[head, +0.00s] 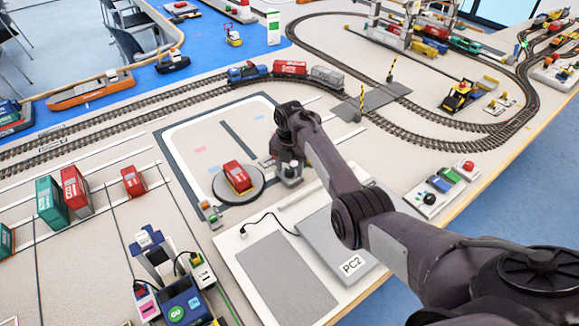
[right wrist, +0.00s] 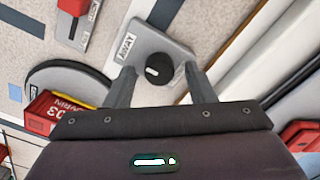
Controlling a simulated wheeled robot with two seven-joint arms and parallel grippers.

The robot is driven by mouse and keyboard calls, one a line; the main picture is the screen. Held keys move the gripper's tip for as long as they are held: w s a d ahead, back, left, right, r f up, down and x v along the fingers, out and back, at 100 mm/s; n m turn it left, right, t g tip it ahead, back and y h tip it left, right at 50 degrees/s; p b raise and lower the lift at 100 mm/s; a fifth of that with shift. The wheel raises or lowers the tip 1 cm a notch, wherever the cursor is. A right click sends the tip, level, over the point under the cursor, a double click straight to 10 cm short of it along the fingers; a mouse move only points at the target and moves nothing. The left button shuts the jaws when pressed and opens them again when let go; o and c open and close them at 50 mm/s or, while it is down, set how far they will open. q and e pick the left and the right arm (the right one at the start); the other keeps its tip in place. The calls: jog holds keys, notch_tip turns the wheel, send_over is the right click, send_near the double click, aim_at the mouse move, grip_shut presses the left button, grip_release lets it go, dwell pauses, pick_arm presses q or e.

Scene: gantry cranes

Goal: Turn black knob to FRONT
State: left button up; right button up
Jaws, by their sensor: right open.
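The black knob (right wrist: 158,70) sits on a grey plate (right wrist: 150,40) in the right wrist view. It has a short white mark on its left part. A label reading AWAY (right wrist: 127,46) is on the plate up and to the left of the knob. My right gripper (right wrist: 162,87) is open, with one finger on each side of the knob; I cannot tell whether either finger touches it. In the head view my right gripper (head: 288,160) is over the knob's box (head: 290,180) and hides most of it. A FRONT label cannot be made out. My left gripper is not in view.
A round turntable (head: 220,193) carrying a red container (head: 238,177) is just left of the box. A grey PC2 panel (head: 340,250) lies in front. Another control box (head: 430,200) stands to the right, by the table edge. Rail tracks (head: 200,92) run behind.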

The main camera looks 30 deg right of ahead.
jog(key=c, duration=1)
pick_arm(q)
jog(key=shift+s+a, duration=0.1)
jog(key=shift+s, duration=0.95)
pick_arm(e)
jog(key=shift+o, duration=0.2)
